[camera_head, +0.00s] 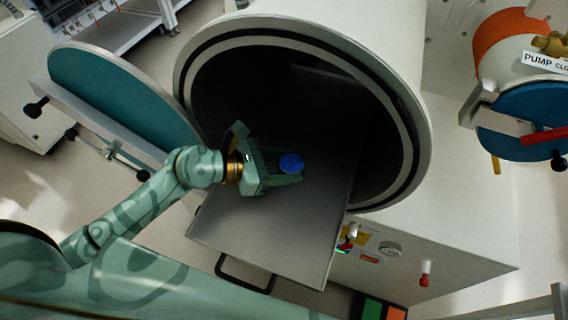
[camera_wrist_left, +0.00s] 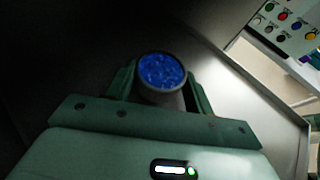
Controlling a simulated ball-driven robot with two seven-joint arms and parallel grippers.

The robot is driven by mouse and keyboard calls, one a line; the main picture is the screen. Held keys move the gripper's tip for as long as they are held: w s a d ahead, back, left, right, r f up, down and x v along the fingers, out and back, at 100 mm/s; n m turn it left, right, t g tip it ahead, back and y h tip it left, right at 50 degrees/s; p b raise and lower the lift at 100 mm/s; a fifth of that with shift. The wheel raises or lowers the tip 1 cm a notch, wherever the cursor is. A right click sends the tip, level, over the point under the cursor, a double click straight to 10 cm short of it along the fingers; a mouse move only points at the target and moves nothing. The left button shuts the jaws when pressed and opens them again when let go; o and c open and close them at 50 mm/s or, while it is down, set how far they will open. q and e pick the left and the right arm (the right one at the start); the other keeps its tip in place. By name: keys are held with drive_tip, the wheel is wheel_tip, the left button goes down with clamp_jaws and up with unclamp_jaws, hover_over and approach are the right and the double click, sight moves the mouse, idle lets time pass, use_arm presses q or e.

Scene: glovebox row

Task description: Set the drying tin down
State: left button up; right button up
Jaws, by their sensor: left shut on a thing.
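The drying tin (camera_head: 291,163) is a small round container with blue contents at its top. It shows from above in the left wrist view (camera_wrist_left: 163,72), with a pale rim and side. My left gripper (camera_head: 284,172) is shut on the tin, one finger on each side. The tin is over the grey sliding tray (camera_head: 265,235) that sticks out of the round chamber mouth. It looks upright. I cannot tell whether its base touches the tray. My right gripper is not in view.
The big chamber (camera_head: 417,100) has a dark opening behind the tray. Its teal door (camera_head: 120,95) stands open at the left. A second port with a blue door (camera_head: 525,120) and a "PUMP" label is at the right. The tray's front half is bare.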

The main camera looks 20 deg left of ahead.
use_arm(q)
drive_tip(key=shift+f, duration=0.1)
drive_tip(key=o, duration=1)
drive_tip(key=v, duration=1.1)
drive_tip(key=shift+s+a+r, duration=0.25)
drive_tip(key=shift+a+r, duration=0.05)
drive_tip(key=shift+a, duration=0.1)
